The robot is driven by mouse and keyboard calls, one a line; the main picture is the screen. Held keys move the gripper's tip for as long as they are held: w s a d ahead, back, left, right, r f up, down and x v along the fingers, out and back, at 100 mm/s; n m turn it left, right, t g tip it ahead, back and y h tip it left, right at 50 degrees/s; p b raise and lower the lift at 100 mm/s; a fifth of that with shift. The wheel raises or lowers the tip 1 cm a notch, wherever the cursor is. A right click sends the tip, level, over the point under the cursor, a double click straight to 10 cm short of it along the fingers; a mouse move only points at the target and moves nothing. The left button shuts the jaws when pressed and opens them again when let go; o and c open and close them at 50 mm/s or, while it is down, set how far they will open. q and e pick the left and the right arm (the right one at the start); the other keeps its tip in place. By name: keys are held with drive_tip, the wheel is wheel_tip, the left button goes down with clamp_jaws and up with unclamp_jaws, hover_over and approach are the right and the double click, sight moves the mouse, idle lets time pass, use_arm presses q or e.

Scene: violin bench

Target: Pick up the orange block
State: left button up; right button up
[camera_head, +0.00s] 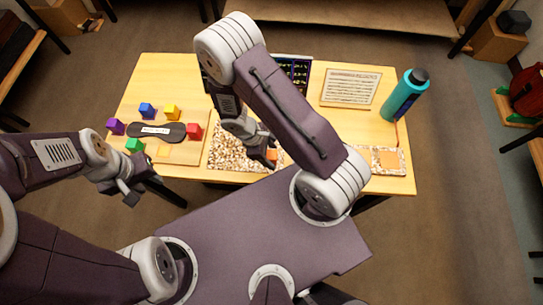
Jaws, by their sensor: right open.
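A small orange block (272,154) shows at the fingertips of my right gripper (265,158), over the speckled mat (226,156) near the table's front edge. The gripper is open, its fingers close around or beside the block; I cannot tell whether they touch it. My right forearm crosses above and hides part of the mat. My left gripper (130,192) hangs in front of the table's left front edge, away from the block. Its jaws are too small and dark to read.
A teal bottle (404,95) and a printed sheet (351,87) are on the right. An orange square (389,159) lies at front right.

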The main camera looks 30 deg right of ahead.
clamp_jaws()
